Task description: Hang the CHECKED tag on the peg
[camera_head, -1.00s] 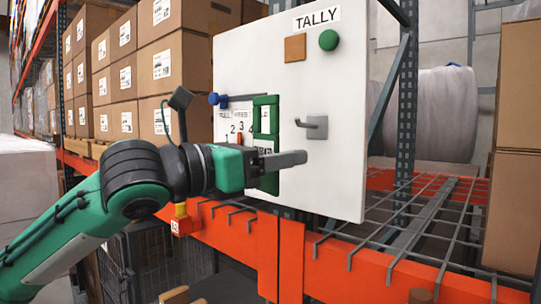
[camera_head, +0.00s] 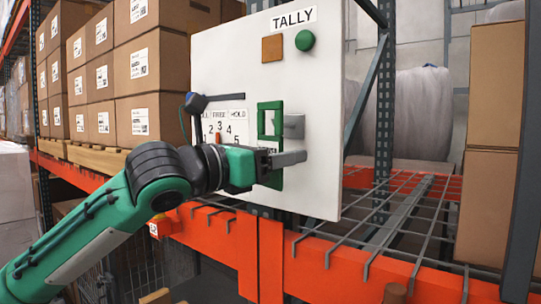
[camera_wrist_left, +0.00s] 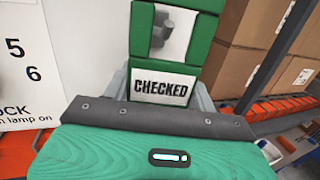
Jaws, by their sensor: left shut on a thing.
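The CHECKED tag is a green frame (camera_head: 279,106) with an open window and a white label reading CHECKED (camera_wrist_left: 160,89). My left gripper (camera_head: 289,159) is shut on its lower part and holds it upright in front of the white board. The peg is a grey hook on a square plate (camera_head: 295,126), right beside the tag's window in the head view. In the left wrist view the peg (camera_wrist_left: 166,27) shows through the window. I cannot tell whether the peg's tip passes through it. My right gripper is out of view.
The white board (camera_head: 322,100) carries a TALLY sign (camera_head: 293,20), a brown square (camera_head: 272,48), a green knob (camera_head: 305,40) and a numbered dial card (camera_head: 226,125). A dark blue-ended lever (camera_head: 220,98) sticks out at left. An orange beam (camera_head: 225,228) and wire decking lie below.

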